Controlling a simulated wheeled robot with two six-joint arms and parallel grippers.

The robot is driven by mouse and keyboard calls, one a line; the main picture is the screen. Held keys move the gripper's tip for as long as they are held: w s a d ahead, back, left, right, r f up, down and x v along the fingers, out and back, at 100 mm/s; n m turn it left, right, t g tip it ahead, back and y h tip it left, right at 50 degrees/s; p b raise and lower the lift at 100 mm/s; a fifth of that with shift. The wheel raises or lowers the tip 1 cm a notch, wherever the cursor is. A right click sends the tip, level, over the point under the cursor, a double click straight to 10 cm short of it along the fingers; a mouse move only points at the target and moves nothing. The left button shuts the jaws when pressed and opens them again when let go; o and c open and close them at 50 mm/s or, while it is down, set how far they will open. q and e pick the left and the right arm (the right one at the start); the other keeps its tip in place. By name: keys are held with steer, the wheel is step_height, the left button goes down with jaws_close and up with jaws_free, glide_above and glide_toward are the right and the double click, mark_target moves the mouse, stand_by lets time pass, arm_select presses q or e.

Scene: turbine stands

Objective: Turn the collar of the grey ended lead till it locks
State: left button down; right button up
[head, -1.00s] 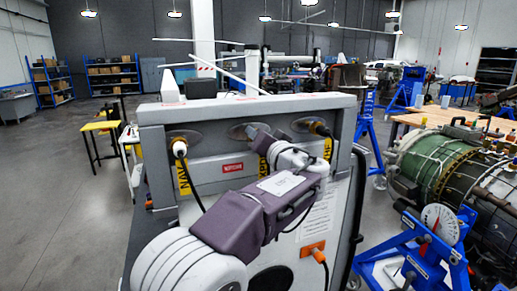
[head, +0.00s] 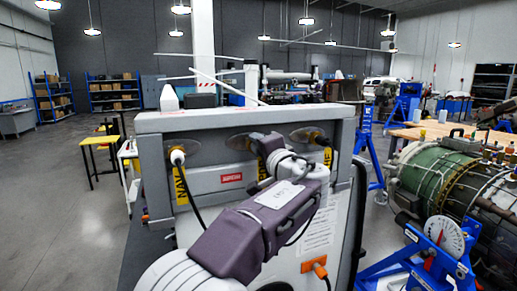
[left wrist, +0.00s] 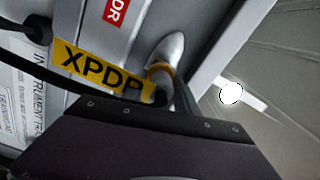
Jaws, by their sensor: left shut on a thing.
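The grey metal end (left wrist: 167,52) of a lead with a yellow ring sits at the socket beside the yellow XPDR label (left wrist: 98,68) in the left wrist view. My left gripper (left wrist: 172,97) is shut on this lead at its collar; the dark gripper body hides much of the grip. In the head view my left gripper (head: 268,146) reaches the middle round socket plate (head: 239,141) of the grey cabinet (head: 150,140) and covers the grey end. Whether the collar is locked cannot be told. My right gripper is out of view.
A white-ended lead (head: 178,157) hangs from the left socket beside the NAV label (head: 182,188). Another lead (head: 322,141) sits in the right socket, close to my left arm. An orange connector (head: 319,270) is lower down. A blue stand (head: 425,262) stands at right.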

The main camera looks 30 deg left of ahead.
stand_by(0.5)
arm_select(q)
steer(key=c, duration=1.2)
jaws_free()
steer(key=shift+c, duration=0.2)
steer(key=o, duration=0.3)
steer(key=shift+a, duration=0.15)
steer(key=shift+o, duration=0.2)
steer(key=b+v, duration=0.2)
steer(key=v, duration=0.7)
